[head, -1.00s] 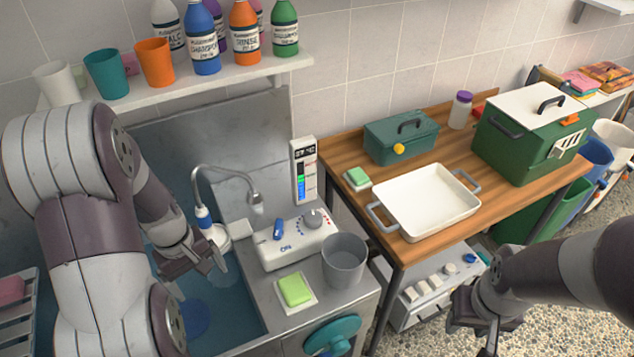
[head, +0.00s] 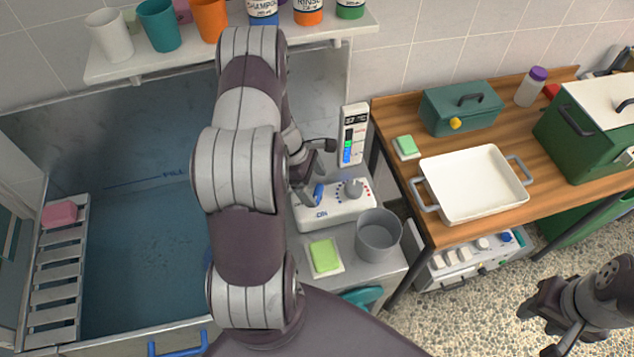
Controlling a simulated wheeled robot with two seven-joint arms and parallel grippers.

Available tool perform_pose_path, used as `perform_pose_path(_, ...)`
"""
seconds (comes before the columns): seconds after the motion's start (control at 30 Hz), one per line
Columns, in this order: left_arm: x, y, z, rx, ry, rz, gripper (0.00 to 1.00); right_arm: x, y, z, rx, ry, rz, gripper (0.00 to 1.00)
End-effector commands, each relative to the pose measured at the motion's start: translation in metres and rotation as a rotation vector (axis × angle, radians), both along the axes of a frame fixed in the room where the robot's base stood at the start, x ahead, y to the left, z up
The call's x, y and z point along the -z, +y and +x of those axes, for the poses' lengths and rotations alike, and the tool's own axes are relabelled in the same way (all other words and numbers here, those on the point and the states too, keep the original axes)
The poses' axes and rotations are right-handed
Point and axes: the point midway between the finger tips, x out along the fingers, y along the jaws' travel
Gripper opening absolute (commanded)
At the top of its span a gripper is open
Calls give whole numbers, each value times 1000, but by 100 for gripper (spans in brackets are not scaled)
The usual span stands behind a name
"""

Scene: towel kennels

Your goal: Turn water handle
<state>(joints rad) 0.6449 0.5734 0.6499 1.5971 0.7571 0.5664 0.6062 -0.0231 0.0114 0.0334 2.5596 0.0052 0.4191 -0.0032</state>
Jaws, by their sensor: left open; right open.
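A white control box (head: 350,206) marked ON sits on the tub's steel ledge, with a blue lever (head: 318,194) on its left and a grey round knob (head: 352,188) on its right. My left gripper (head: 312,172) is open just above and behind the blue lever. My arm hides much of that gripper, and I cannot tell whether it touches the lever. The arm also hides the faucet. A display gauge (head: 353,135) with a blue and green bar stands behind the box. My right gripper (head: 556,318) is open and empty over the floor at the lower right.
The blue tub (head: 140,250) lies left of my arm. A grey cup (head: 378,238) and green soap (head: 324,255) stand in front of the box. A shelf (head: 180,62) with cups and bottles is above. A wooden table with a white tray (head: 470,215) stands right.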

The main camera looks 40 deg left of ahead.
Motion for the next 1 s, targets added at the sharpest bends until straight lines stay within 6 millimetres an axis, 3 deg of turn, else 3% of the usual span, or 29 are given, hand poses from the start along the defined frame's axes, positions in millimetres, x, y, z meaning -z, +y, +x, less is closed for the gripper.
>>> perform_pose_path(0.13,14,-6,2,0,0,0,94,-4,0,0,0,0,0,43)
perform_pose_path(0.4,18,-7,3,1,-1,2,94,-3,0,0,0,0,0,43)
perform_pose_path(0.43,18,-7,3,1,-1,2,90,-3,0,0,0,0,0,43)
perform_pose_path(0.6,17,-6,3,1,-1,2,38,-3,0,0,0,0,0,43)
perform_pose_path(1.0,17,-6,4,75,-4,2,38,-3,0,0,0,0,0,43)
